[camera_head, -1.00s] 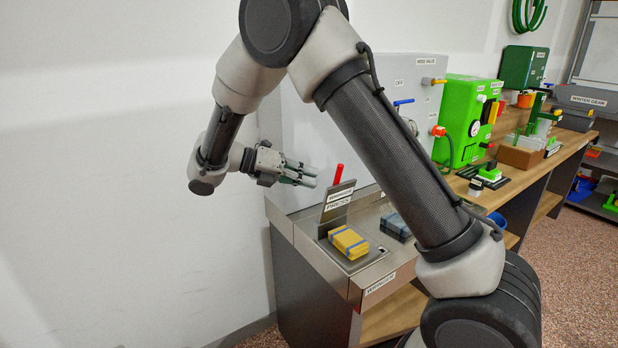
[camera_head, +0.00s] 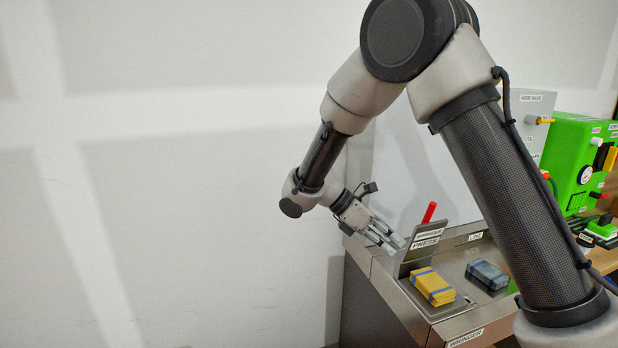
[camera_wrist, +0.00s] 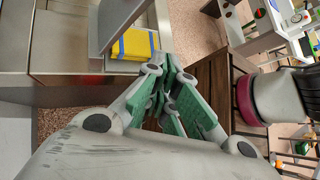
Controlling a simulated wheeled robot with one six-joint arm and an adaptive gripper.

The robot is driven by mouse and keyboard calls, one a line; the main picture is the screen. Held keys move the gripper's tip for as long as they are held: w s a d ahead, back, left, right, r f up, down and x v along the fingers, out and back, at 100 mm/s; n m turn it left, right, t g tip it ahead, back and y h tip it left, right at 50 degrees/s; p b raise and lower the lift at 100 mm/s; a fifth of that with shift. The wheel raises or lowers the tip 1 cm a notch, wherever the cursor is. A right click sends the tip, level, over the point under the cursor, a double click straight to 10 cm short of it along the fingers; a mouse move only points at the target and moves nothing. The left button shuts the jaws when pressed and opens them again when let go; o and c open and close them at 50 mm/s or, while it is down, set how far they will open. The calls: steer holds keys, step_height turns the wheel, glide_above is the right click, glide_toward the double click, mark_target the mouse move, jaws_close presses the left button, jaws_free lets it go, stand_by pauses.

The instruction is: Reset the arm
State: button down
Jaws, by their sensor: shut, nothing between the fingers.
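My gripper (camera_head: 386,238) is shut and empty, beside the wringer press plate (camera_head: 418,250) at the left end of the steel bench (camera_head: 365,254). Its green-padded fingers also show in the wrist view (camera_wrist: 172,100). My arm reaches across the head view from the lower right, bent at a high elbow, and hides part of the bench.
A yellow sponge (camera_head: 433,286) lies in the wringer tray, with a blue-grey block (camera_head: 487,274) to its right. A red handle (camera_head: 429,212) stands behind the press plate. A green machine (camera_head: 580,165) stands at the right. Bare wall fills the left.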

steer(key=s+d+r+m+t+y, duration=0.3)
steer(key=s+d+r+m+y, duration=0.2)
steer(key=s+d+r+m, duration=0.2)
steer(key=s+d+r+m+t+y, duration=0.4)
steer(key=s+d+r+m, duration=0.4)
steer(key=s+m, duration=0.3)
steer(key=shift+s+d+m+y, duration=0.4)
steer(key=shift+s+y, duration=0.2)
steer(key=shift+s, duration=0.65)
